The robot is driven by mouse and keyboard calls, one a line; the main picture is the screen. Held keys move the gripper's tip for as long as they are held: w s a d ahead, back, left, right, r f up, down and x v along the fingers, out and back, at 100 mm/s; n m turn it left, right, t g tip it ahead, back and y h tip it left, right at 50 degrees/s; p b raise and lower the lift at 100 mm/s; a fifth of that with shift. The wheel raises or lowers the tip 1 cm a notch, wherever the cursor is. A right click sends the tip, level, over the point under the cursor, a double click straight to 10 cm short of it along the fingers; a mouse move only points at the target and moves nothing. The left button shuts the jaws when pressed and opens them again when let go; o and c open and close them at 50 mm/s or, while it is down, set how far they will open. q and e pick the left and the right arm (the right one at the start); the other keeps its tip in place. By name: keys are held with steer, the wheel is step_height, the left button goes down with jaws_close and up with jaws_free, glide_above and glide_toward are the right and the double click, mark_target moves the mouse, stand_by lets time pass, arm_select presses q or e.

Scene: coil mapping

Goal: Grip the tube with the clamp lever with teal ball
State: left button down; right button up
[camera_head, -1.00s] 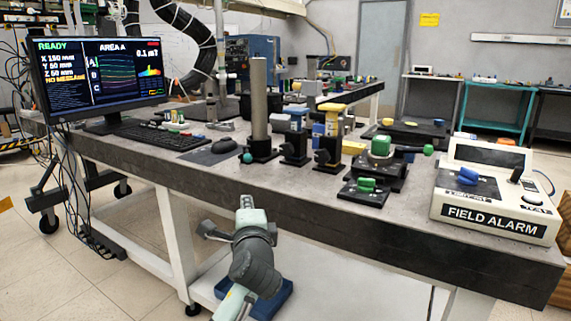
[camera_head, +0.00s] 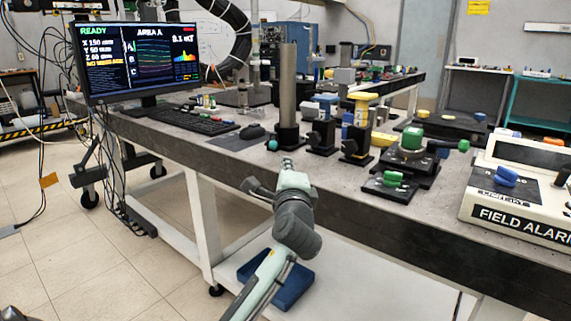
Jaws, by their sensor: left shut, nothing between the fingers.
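The tube (camera_head: 288,85) is a tall grey cylinder standing upright in a black clamp base (camera_head: 289,136) on the bench. The teal ball (camera_head: 272,145) of the clamp lever sits low at the front left of that base. My left gripper (camera_head: 287,163) is at the bench's front edge, just below and right of the teal ball in the picture. Its fingers are shut and empty, and I see a gap between them and the ball. The lever's arm behind the ball is hardly visible.
Black posts with a grey-blue block (camera_head: 320,110) and a yellow top (camera_head: 361,96) stand right of the tube. A green-knobbed stage (camera_head: 412,137) and the field alarm box (camera_head: 520,200) are farther right. A mouse (camera_head: 252,132) and keyboard (camera_head: 192,121) lie left.

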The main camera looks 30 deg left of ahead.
mark_target(273, 141)
arm_select(q)
steer(key=x, duration=0.7)
steer(key=shift+w+a, duration=0.15)
steer(key=shift+w, duration=0.15)
steer(key=shift+a, duration=0.1)
